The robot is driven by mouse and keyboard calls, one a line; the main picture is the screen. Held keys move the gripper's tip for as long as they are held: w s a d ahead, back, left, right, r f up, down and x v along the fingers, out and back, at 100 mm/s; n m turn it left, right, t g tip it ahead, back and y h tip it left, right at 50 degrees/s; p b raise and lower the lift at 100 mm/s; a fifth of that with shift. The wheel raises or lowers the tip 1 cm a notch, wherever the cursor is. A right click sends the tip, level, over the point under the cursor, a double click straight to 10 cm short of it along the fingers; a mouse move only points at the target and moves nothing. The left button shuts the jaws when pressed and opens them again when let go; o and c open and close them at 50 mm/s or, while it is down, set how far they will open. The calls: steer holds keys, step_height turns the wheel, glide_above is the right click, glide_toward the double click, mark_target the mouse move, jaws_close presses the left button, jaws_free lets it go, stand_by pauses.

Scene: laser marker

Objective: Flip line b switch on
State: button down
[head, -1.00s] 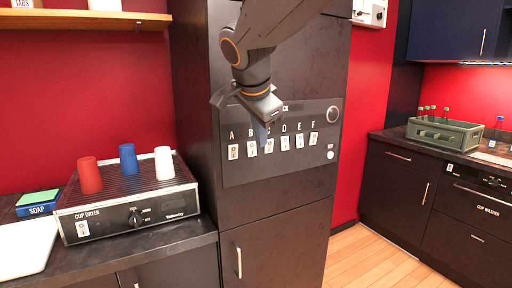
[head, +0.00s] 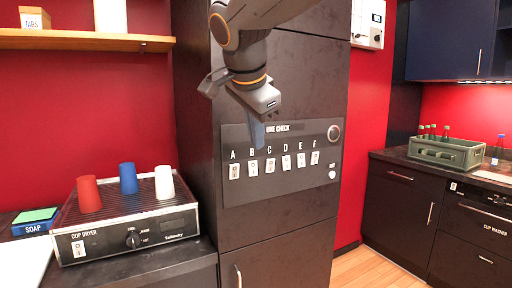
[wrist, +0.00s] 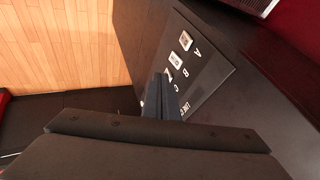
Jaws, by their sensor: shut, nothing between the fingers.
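The line check panel (head: 300,185) is on the front of a tall dark cabinet, with a row of small white switches under letters A to F. The B switch (head: 253,168) is second from the left; it also shows in the wrist view (wrist: 175,61). Its on or off position is too small to tell. My gripper (head: 258,135) is shut and empty, its tips pointing down just above the letters B and C in the head view. In the wrist view my gripper (wrist: 165,95) overlaps the panel near C and partly hides the C switch. Contact with the panel cannot be told.
A round dial (head: 334,133) and a white button (head: 332,174) are on the panel's right side. A cup dryer (head: 130,235) with red, blue and white cups stands on the left counter. A green crate (head: 446,153) with bottles is on the right counter.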

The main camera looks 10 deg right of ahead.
mark_target(255, 167)
steer(key=shift+p, duration=0.4)
steer(key=shift+s+d+f+p, duration=0.1)
steer(key=shift+d+f+p, duration=0.05)
steer(key=shift+f+p, duration=0.65)
steer(key=shift+r, duration=0.1)
steer(key=shift+w+a+r+p+x, duration=0.3)
steer(key=shift+p+x, duration=0.45)
steer(key=shift+x, duration=1.3)
steer(key=shift+w+a+r+p+x, duration=0.15)
steer(key=shift+w+p+x, duration=0.45)
steer(key=shift+x, duration=1.45)
steer(key=shift+w+a+r+p+x, duration=0.2)
steer(key=shift+p+x, duration=0.75)
steer(key=shift+x, duration=1.1)
steer(key=shift+f, duration=0.1)
